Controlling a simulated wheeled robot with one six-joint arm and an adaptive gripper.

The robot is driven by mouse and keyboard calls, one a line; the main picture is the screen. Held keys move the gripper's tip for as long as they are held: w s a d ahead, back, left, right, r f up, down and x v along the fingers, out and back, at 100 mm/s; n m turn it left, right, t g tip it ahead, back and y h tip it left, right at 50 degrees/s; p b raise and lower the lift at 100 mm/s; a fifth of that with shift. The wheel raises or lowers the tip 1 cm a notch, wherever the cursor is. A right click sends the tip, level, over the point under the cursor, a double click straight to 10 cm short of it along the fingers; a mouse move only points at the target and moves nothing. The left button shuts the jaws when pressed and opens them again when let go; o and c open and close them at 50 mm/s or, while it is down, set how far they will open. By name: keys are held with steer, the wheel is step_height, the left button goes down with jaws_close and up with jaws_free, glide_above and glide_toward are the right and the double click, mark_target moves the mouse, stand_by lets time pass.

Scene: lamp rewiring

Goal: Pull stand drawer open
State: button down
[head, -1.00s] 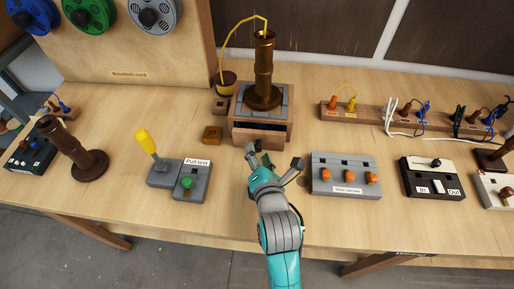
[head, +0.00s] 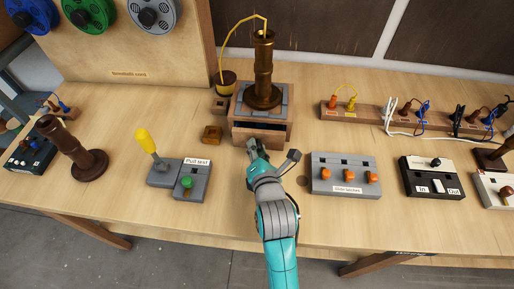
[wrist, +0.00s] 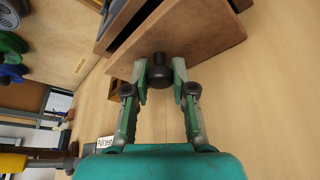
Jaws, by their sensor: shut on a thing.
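The wooden stand (head: 240,108) has a grey tiled top and carries a tall brass lamp column (head: 264,70). Its drawer (head: 270,142) is partly open at the front, with a dark gap above its front panel. In the wrist view, the drawer front (wrist: 205,45) has a dark round knob (wrist: 158,72). My gripper (wrist: 160,78) is shut on this knob, one finger on each side. In the head view, my gripper (head: 258,150) is just in front of the drawer and hides the knob.
A pull test box (head: 190,185) with a green button and a yellow-handled lever (head: 146,142) stand left. A grey box with orange knobs (head: 345,175) stands close on the right. Bare tabletop lies before the drawer.

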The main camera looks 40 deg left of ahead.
steer(key=s+d, duration=0.1)
steer(key=s, duration=0.1)
steer(key=s+d, duration=0.2)
steer(key=s, duration=0.1)
steer(key=s+d, duration=0.2)
steer(key=s, duration=0.1)
steer(key=shift+s, duration=0.1)
steer(key=c, duration=0.9)
jaws_free()
steer(key=shift+c, duration=0.2)
steer(key=shift+v, duration=3.7)
